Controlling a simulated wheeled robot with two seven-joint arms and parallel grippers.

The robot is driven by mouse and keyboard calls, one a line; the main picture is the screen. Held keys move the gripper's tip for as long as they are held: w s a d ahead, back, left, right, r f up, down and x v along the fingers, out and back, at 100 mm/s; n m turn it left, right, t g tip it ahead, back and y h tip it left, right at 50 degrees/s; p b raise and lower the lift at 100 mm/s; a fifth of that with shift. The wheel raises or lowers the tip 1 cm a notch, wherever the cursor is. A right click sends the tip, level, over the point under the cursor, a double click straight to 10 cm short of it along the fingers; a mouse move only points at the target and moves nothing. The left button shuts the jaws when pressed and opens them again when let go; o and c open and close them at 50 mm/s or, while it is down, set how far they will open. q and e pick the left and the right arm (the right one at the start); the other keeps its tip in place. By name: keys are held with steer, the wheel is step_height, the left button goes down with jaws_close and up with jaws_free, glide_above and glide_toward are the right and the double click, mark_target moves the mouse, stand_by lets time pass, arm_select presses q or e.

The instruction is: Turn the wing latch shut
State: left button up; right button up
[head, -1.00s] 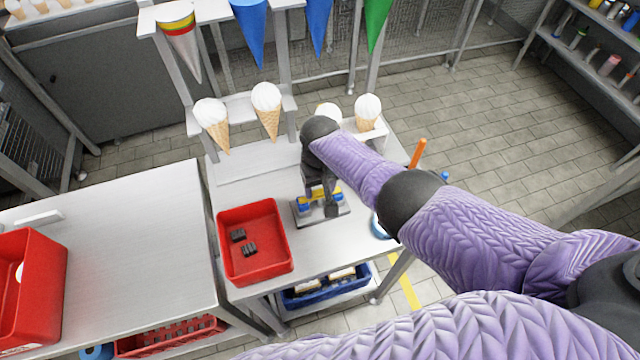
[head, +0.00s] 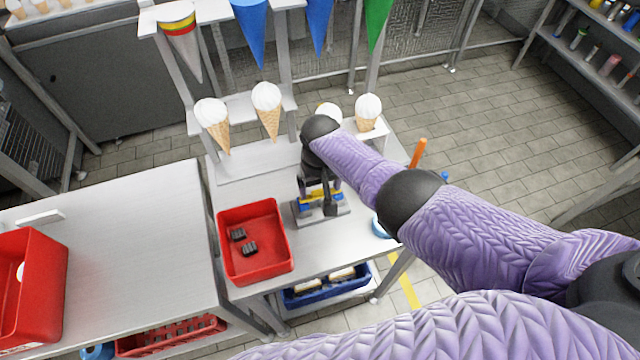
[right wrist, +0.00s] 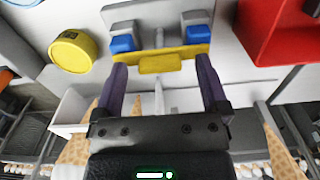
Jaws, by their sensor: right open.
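The latch fixture (head: 338,212) is a grey plate with blue blocks and yellow parts on the metal table, partly hidden by my right gripper (head: 322,208). In the right wrist view, the fixture (right wrist: 150,12) shows two blue blocks and a yellow bar (right wrist: 135,57) across it. A small yellow wing (right wrist: 163,65) sits at the middle of the bar, between the tips of my right gripper (right wrist: 161,70). The two purple fingers are spread wide, with a gap on each side of the wing. My left gripper is out of view.
A red bin (head: 262,262) with dark blocks stands left of the fixture. A yellow round item (right wrist: 73,50) is near it in the right wrist view. Ice-cream cones (head: 268,110) stand in a rack behind. A blue ring (head: 379,228) lies at the table's right edge.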

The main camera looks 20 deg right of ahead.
mark_target(320, 189)
step_height(320, 189, up, 10)
steer(key=p, duration=0.5)
steer(key=shift+f, duration=0.15)
